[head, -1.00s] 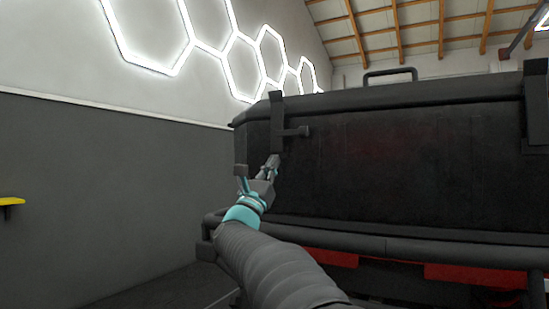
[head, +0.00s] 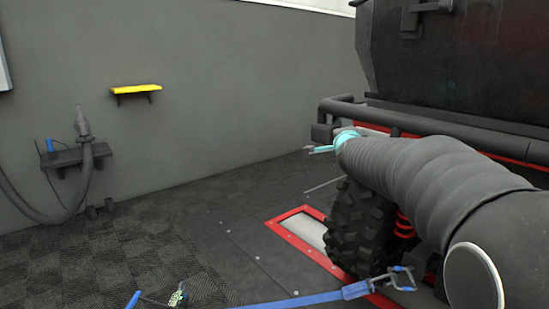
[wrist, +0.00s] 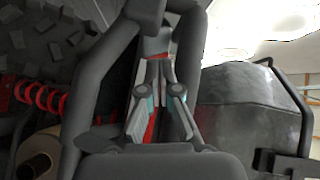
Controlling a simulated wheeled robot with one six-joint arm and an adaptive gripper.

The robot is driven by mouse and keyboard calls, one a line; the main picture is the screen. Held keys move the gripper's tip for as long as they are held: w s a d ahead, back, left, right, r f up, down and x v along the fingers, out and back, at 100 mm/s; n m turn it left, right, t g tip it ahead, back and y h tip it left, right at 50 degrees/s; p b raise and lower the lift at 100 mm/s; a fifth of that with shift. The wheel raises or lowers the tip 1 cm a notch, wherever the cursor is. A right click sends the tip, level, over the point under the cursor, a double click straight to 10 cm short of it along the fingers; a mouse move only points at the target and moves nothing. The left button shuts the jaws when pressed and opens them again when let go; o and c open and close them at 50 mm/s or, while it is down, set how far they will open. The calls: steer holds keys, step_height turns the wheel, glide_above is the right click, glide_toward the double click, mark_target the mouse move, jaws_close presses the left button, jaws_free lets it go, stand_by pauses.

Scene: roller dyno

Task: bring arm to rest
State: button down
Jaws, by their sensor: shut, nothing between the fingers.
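My gripper (head: 318,149) is at the end of my grey-sleeved arm in the head view, beside the rear bumper tube (head: 420,132) of the dark vehicle. In the wrist view my gripper (wrist: 155,66) has its fingers together with nothing between them. The bumper tubing surrounds the gripper in that picture. I cannot tell whether the fingers touch it. My arm hides part of the vehicle's rear in the head view.
A black box (head: 440,50) rides on the vehicle above a knobbly tyre (head: 358,228). A blue strap (head: 310,300) crosses the floor to a hook. A yellow shelf (head: 136,88) and a hose (head: 87,175) are on the left wall. Floor at left is mostly clear.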

steer(key=s+a+f+n+g+y+p, duration=0.15)
steer(key=s+f+n+g, duration=0.25)
steer(key=s+f+n, duration=0.5)
steer(key=s+a+f+n+g+y, duration=0.1)
steer(key=s+a+f+n+g, duration=0.35)
steer(key=s, duration=0.85)
steer(key=s+d+f+n+g+p, duration=0.1)
steer(key=s+f, duration=0.1)
steer(key=s, duration=0.9)
steer(key=s+d+f+n+g+h+p, duration=0.1)
steer(key=s+d+f+g, duration=0.1)
steer(key=s, duration=0.9)
steer(key=shift+s+d+f, duration=0.2)
steer(key=shift+d+f, duration=0.05)
steer(key=shift+d, duration=0.05)
steer(key=shift+w+n, duration=0.1)
steer(key=shift+n, duration=0.15)
